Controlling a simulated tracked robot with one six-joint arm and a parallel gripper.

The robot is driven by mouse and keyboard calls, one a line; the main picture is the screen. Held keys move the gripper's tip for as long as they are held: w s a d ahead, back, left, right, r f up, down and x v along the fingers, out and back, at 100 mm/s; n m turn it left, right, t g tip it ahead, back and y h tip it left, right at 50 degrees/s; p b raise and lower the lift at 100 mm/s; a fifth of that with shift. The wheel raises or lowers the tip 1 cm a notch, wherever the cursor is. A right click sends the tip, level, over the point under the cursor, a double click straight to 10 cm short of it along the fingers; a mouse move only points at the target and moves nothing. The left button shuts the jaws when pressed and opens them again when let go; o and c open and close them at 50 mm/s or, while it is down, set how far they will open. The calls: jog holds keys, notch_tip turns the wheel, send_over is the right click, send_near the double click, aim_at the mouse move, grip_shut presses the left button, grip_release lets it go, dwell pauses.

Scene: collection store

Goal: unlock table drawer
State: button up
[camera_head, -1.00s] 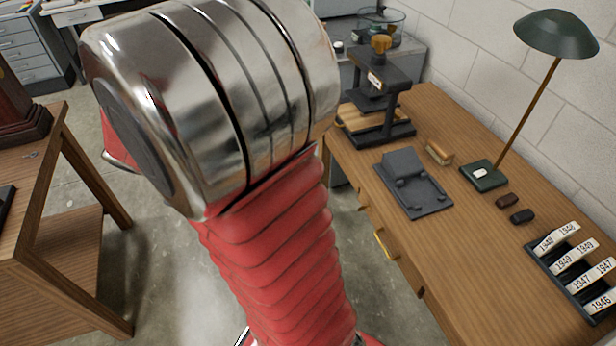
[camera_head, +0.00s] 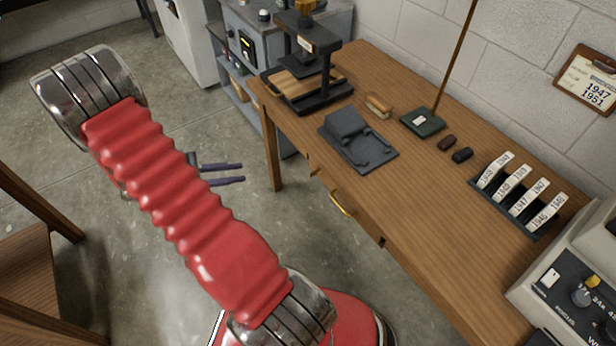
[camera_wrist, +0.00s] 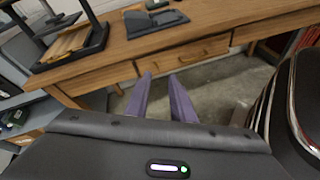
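The wooden table (camera_head: 430,235) stands on the right in the head view. Its drawer (camera_wrist: 207,57) has a brass handle (camera_head: 341,204) on the front edge, and in the wrist view the drawer front looks closed. I cannot make out a lock or a key in either view. My gripper (camera_head: 242,173) is left of the table, over the floor, with its two purple fingers apart and nothing between them. In the wrist view the fingers (camera_wrist: 160,78) point towards the drawer front and stay clear of it.
On the table are a black press (camera_head: 310,75), a dark grey hinged device (camera_head: 355,135), a brush (camera_head: 378,105), a lamp base (camera_head: 421,122) and a rack of year labels (camera_head: 510,215). A cream machine (camera_head: 570,285) is lower right. Floor (camera_head: 180,270) is open between the tables.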

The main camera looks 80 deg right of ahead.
jog(key=s+d+f+n+h, duration=0.2)
jog(key=s+d+f+n, duration=0.1)
jog(key=f, duration=0.6)
jog(key=s+d+f+n+g+h, duration=0.1)
jog(key=s+d+f+n+h, duration=0.1)
jog(key=f, duration=0.7)
jog(key=s+d+n, duration=0.1)
jog(key=s+d, duration=0.1)
jog(key=s, duration=0.1)
jog(key=shift+s+d+g+h, duration=0.2)
jog(key=shift+d+g+h, duration=0.1)
jog(key=shift+d, duration=0.1)
jog(key=x, duration=1.3)
jog(key=shift+s+d, duration=0.25)
jog(key=shift+s, duration=0.1)
jog(key=shift+c, duration=0.2)
grip_shut()
